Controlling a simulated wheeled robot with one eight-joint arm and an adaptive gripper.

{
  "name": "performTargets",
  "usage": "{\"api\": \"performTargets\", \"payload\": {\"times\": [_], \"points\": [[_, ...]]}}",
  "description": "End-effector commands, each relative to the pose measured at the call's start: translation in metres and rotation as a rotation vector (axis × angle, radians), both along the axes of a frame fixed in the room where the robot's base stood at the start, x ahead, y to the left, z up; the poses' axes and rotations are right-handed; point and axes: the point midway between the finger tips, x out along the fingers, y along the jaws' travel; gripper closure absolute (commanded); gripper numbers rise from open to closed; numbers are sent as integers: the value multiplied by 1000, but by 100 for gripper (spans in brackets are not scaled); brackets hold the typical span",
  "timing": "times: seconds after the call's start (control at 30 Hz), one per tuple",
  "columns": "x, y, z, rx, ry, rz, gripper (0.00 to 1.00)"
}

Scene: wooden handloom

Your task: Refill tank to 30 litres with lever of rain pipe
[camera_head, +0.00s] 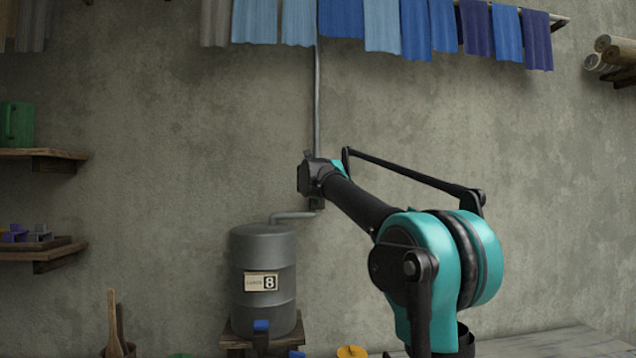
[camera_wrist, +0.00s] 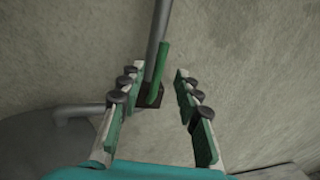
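The grey tank (camera_head: 263,260) stands on a wooden stand against the wall, with a plate (camera_head: 262,282) reading 8. The grey rain pipe (camera_head: 317,100) runs down the wall, and its lower bend reaches over the tank top. In the wrist view the pipe (camera_wrist: 158,30) meets a dark valve block (camera_wrist: 148,98) with a green lever (camera_wrist: 159,72) pointing up along the pipe. My gripper (camera_wrist: 155,76) is open, its fingers on either side of the lever, with visible gaps. In the head view my arm's end hides the lever.
Blue cloths (camera_head: 380,25) hang from a rail above. Shelves (camera_head: 40,153) are on the left wall, one with a green jug (camera_head: 17,124). Rolls (camera_head: 612,50) lie at upper right. A blue tap (camera_head: 261,326) is at the tank's front. The wall right of the pipe is bare.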

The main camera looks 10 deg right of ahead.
Motion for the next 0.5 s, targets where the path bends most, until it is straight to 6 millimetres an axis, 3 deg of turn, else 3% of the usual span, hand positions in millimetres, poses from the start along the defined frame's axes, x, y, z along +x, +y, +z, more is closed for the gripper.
{"api": "performTargets", "payload": {"times": [0.2, 0.5], "points": [[37, -8, 0, 1, 0, -1, 67], [62, -12, 0, 1, 0, 0, 67]]}}
